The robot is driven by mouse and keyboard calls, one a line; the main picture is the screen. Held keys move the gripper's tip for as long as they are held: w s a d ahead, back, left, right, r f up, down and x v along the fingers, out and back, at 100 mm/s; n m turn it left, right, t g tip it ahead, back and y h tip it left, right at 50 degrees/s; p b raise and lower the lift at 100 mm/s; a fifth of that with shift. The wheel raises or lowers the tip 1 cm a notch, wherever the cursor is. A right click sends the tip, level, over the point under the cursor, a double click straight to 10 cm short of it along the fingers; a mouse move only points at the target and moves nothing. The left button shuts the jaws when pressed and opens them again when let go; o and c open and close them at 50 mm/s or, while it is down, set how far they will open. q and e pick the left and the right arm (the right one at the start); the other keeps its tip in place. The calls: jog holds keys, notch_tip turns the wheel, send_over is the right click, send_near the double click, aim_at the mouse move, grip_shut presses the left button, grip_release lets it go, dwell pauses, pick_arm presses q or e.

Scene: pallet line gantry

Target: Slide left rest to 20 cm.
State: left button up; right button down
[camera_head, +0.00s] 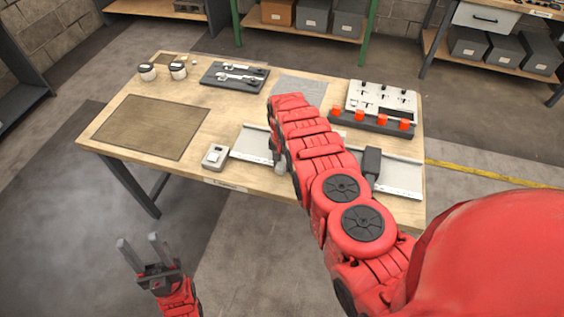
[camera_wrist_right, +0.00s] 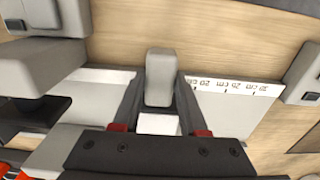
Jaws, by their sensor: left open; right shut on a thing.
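A pale metal rail (camera_head: 252,143) runs along the table's front edge, partly hidden by my right arm. In the right wrist view a scale (camera_wrist_right: 230,89) is printed on it, with marks reading about 20 to 30 cm. My right gripper (camera_wrist_right: 163,82) is shut on a grey block-like handle (camera_wrist_right: 159,68), which looks to be the left rest's. The handle sits near the 20 cm mark; the exact reading is hidden by a finger. A dark block (camera_head: 371,161), perhaps the other rest, stands further right on the rail. My left gripper (camera_head: 138,240) is open and empty, off the table's front.
A small grey box (camera_head: 215,157) stands at the rail's left end. A brown mat (camera_head: 152,126), a dark wrench tray (camera_head: 235,76), two jars (camera_head: 178,69) and a rack with red pieces (camera_head: 372,120) occupy the table (camera_head: 213,98). Floor at front left is clear.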

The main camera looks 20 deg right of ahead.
dwell(0.7)
jog(key=shift+w+a+f+b, duration=0.1)
jog(key=shift+a+f+b, duration=0.05)
jog(key=shift+b, duration=0.2)
jog(key=w+a+b, duration=0.1)
jog(key=b, duration=0.1)
jog(key=w+a+b, duration=0.1)
jog(key=b, duration=0.2)
jog(key=a+b, duration=0.2)
jog(key=shift+w+f, duration=0.2)
jog(key=shift+w, duration=0.2)
jog(key=shift+w+a+r+b, duration=0.15)
jog(key=shift+a+r+b, duration=0.1)
jog(key=shift+b, duration=0.3)
jog(key=shift+r, duration=0.1)
jog(key=shift+c, duration=2.2)
grip_release()
